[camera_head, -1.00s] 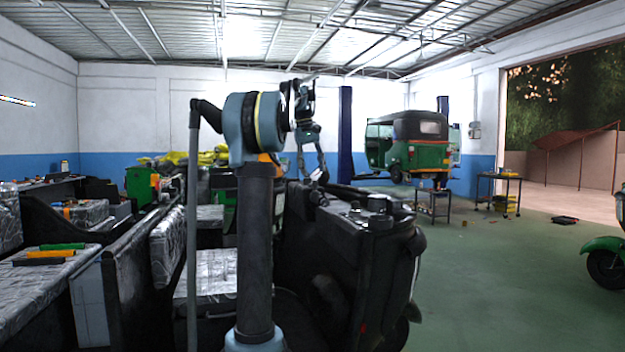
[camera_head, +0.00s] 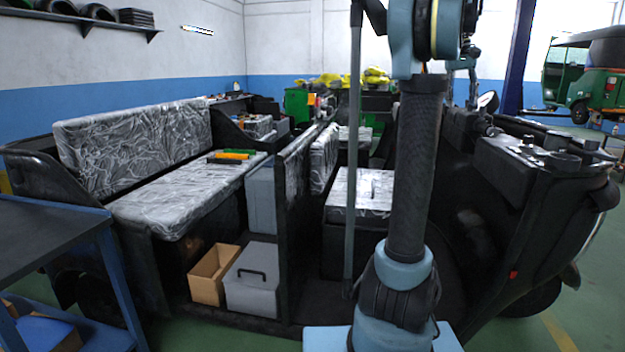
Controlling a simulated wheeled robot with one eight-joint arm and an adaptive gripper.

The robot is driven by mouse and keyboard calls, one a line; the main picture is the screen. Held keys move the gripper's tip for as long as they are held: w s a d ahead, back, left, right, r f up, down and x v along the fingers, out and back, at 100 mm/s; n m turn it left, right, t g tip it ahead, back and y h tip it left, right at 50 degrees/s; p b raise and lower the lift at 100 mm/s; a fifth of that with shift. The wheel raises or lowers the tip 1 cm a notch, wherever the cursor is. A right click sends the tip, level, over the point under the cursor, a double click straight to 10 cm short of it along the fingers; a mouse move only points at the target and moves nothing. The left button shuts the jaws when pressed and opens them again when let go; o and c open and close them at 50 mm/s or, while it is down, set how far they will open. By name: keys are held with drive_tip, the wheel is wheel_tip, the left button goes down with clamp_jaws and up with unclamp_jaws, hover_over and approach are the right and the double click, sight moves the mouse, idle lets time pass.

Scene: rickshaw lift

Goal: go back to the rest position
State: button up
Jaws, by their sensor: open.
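My gripper (camera_head: 472,98) hangs pointing down at the upper right, just right of my arm's upright column. It is small and dark against the black front body of the stripped rickshaw (camera_head: 520,190). It is open, and I see nothing held in it. The upper part of my arm is cut off by the top edge of the picture. My column hides part of the rickshaw's middle.
A dark-topped table (camera_head: 45,240) stands at the near left. Inside the rickshaw are a wrapped rear seat (camera_head: 185,190), a grey toolbox (camera_head: 252,280) and a cardboard box (camera_head: 212,275). A green rickshaw (camera_head: 590,90) stands behind at right. Green floor (camera_head: 590,290) is clear at lower right.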

drive_tip(key=s+a+f+n+t, duration=0.1)
drive_tip(key=s+a+f, duration=0.5)
drive_tip(key=a+f, duration=0.3)
drive_tip(key=s+a+f, duration=0.6)
drive_tip(key=a+f, duration=0.2)
drive_tip(key=a, duration=0.3)
drive_tip(key=s+a+f, duration=0.3)
drive_tip(key=s+f, duration=0.2)
drive_tip(key=f, duration=0.3)
drive_tip(key=s+a+f+n+y, duration=0.1)
drive_tip(key=s+a+f, duration=0.3)
drive_tip(key=f, duration=0.3)
drive_tip(key=s+a+f+t+y, duration=0.1)
drive_tip(key=s+a+f, duration=0.3)
drive_tip(key=s+f, duration=0.2)
wheel_tip(320, 180, down, 3)
drive_tip(key=shift+s+r, duration=0.15)
drive_tip(key=shift+s, duration=0.05)
drive_tip(key=shift+w+f, duration=0.2)
drive_tip(key=shift+w, duration=0.25)
